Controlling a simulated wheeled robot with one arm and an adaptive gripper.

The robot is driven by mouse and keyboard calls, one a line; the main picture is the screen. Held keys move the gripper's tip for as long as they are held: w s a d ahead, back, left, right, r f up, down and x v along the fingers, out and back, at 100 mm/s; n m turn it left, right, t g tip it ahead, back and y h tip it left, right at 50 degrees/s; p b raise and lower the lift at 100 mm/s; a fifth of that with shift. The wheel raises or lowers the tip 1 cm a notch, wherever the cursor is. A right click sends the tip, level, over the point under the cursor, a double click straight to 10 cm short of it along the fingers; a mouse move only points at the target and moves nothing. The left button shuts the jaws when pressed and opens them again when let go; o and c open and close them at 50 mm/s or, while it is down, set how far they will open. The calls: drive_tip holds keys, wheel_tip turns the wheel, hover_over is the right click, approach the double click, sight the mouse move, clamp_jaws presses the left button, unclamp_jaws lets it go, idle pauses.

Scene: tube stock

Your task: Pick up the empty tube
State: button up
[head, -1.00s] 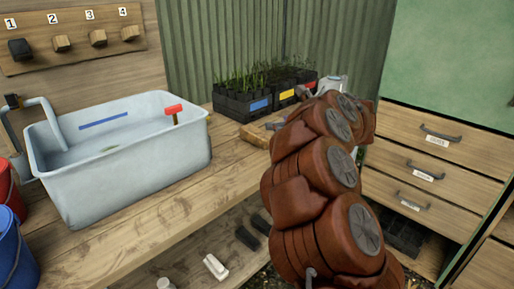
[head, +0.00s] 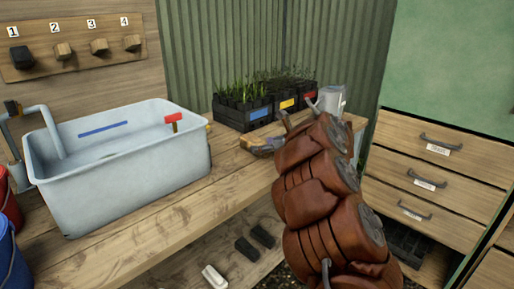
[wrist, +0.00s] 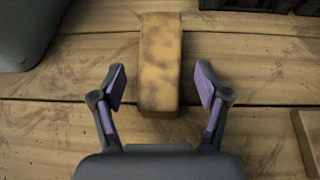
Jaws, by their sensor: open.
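I cannot make out an empty tube for certain in either view. In the wrist view, a mottled yellow-brown block (wrist: 160,55) lies on the wooden bench. My gripper (wrist: 160,75) is open, with one purple-padded finger on each side of the block's near part. There is a gap on both sides, and nothing is held. In the head view my brown-covered arm hides part of the bench, and the gripper is hard to make out.
A grey basin (head: 125,185) stands on the bench at left. Black planting trays (head: 242,115) stand at the back, with a grey can (head: 332,98) beside them. Bare bench (head: 165,205) lies in front. Drawers (head: 436,149) are at right.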

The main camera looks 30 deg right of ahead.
drive_tip(key=shift+w+a+f, duration=0.1)
drive_tip(key=shift+w, duration=0.15)
drive_tip(key=c, duration=1)
drive_tip(key=shift+c, duration=0.2)
drive_tip(key=shift+r+p, duration=0.3)
drive_tip(key=shift+r, duration=1.6)
drive_tip(key=shift+s+a+f, duration=0.1)
drive_tip(key=shift+s+a, duration=0.2)
drive_tip(key=shift+s, duration=0.2)
drive_tip(key=shift+s+a, duration=0.25)
drive_tip(key=shift+s, duration=0.2)
drive_tip(key=s+a, duration=0.2)
drive_tip(key=s, duration=0.1)
drive_tip(key=s+a+r, duration=0.1)
drive_tip(key=s+a, duration=0.2)
drive_tip(key=s, duration=0.1)
drive_tip(key=s+a, duration=0.3)
drive_tip(key=s, duration=0.1)
drive_tip(key=shift+s+r+b, duration=0.2)
drive_tip(key=shift+r+b, duration=0.05)
drive_tip(key=shift+b, duration=0.1)
